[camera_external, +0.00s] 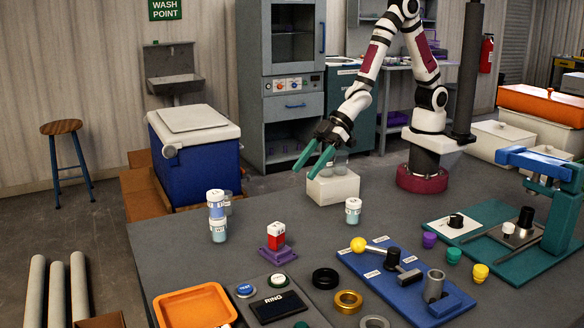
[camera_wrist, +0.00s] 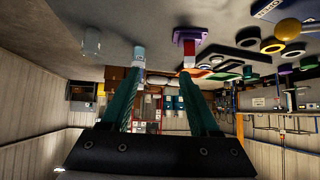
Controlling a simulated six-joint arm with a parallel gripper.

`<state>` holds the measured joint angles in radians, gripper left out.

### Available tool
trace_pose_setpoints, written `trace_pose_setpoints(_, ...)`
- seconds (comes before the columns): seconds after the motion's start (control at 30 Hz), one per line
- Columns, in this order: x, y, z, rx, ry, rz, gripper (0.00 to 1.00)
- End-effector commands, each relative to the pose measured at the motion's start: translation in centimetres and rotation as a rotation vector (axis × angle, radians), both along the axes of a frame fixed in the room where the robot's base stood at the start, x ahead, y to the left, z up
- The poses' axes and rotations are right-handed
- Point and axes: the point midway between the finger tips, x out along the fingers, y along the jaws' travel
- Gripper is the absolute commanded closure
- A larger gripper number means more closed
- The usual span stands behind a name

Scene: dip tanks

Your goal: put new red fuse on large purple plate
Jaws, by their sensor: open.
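A red block with a white top, the only fuse-like red piece I make out (camera_external: 276,232), stands upright on a purple plate (camera_external: 268,252) near the table's middle left. In the wrist view, which is upside down, the red block (camera_wrist: 190,55) hangs below the purple plate (camera_wrist: 190,34), partly behind one finger. My gripper (camera_external: 306,172) is open with nothing between its teal fingers. It is above the table, behind and right of the red block and apart from it. Both fingers also show in the wrist view (camera_wrist: 163,72).
Stacked white-lidded jars (camera_external: 217,228) stand left of the red block; another jar (camera_external: 353,210) stands right. A white box (camera_external: 333,188) is behind, under my gripper. An orange tray (camera_external: 192,306), a control panel (camera_external: 272,306), rings (camera_external: 348,300) and a blue fixture (camera_external: 385,265) occupy the front.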

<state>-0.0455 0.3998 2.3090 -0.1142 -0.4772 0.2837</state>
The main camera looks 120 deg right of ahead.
Motion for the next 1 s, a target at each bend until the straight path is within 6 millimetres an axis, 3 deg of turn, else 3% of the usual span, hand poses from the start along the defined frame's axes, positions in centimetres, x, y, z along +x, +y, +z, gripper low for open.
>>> trace_pose_setpoints(0.03, -2.8, -1.7, 2.1, -0.001, 0.095, -0.089, 0.38)
trace_pose_setpoints(0.1, -8.7, -3.6, 3.8, 0.017, 0.279, -0.22, 0.38)
trace_pose_setpoints(0.17, -14.3, -4.1, 5.1, 0.051, 0.432, -0.314, 0.38)
trace_pose_setpoints(0.2, -18.0, -4.0, 5.8, 0.081, 0.528, -0.366, 0.38)
trace_pose_setpoints(0.3, -25.7, -2.8, 7.2, 0.163, 0.725, -0.457, 0.38)
trace_pose_setpoints(0.4, -30.4, -1.5, 8.1, 0.226, 0.848, -0.501, 0.38)
trace_pose_setpoints(0.53, -32.6, -0.8, 8.6, 0.257, 0.909, -0.52, 0.38)
trace_pose_setpoints(1.0, -32.5, -0.7, 8.6, 0.258, 0.911, -0.521, 0.38)
